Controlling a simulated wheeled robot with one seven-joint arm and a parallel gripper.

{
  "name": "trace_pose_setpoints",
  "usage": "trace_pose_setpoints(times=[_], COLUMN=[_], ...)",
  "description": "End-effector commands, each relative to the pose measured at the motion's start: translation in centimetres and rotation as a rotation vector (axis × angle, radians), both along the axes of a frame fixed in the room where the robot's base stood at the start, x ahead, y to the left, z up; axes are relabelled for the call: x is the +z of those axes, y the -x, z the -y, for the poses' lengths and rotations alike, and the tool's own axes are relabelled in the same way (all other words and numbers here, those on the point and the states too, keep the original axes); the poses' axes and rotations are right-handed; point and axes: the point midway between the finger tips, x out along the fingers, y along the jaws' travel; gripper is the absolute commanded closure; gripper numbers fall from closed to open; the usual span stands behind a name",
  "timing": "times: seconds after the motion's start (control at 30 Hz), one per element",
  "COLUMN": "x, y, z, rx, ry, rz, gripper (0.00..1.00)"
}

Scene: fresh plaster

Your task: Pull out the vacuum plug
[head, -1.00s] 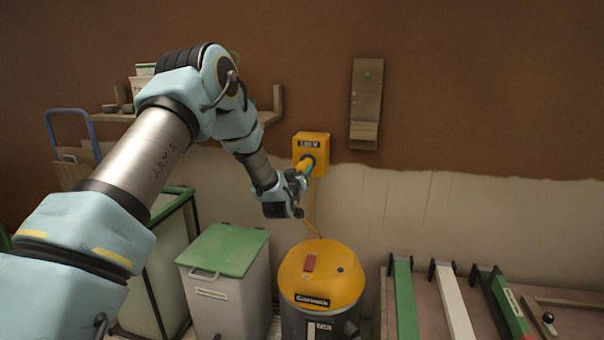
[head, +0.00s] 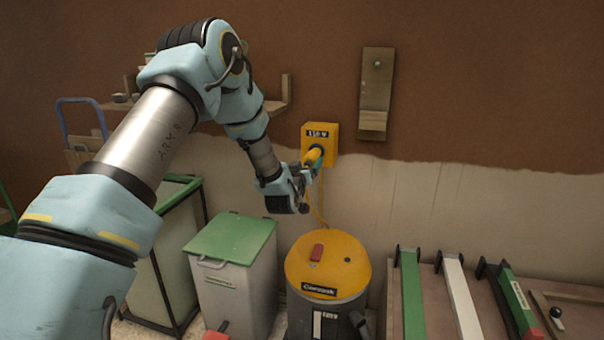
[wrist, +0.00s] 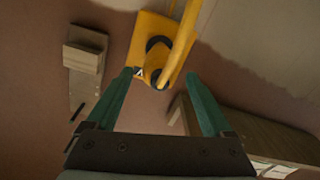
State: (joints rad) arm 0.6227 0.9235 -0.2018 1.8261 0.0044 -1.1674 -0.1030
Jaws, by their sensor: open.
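The yellow vacuum plug (head: 313,157) sticks out from the dark collar of the yellow wall box (head: 332,131), and its yellow cord (head: 320,207) hangs toward the vacuum. The vacuum (head: 328,262) has a yellow lid and grey body and stands on the floor below. My gripper (head: 311,172) is at the plug, just below the box. In the wrist view its two green fingers (wrist: 160,76) are apart. The plug (wrist: 178,58) shows between and beyond their tips, in front of the box (wrist: 148,28). I cannot tell whether either finger touches it.
A green-lidded bin (head: 232,240) stands left of the vacuum. A bench (head: 437,318) with green and white bars is at the right. A wooden wall bracket (head: 376,90) hangs right of the box, and a shelf (head: 275,106) is behind my arm.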

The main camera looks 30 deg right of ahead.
Motion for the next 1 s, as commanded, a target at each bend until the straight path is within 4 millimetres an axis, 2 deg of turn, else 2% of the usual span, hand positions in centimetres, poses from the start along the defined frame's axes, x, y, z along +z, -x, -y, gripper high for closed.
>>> trace_pose_setpoints(times=[0.2,0.4,0.6,1.0], x=[-0.2,-0.1,0.0,0.0], y=[3.3,5.3,5.9,5.8], z=[-3.1,-4.9,-5.4,-5.4], rx=[-0.001,0.000,0.000,0.000], ry=[-0.001,-0.001,0.000,0.000], rz=[-0.001,-0.001,0.000,0.000], gripper=[0.15,0.15,0.15,0.15])
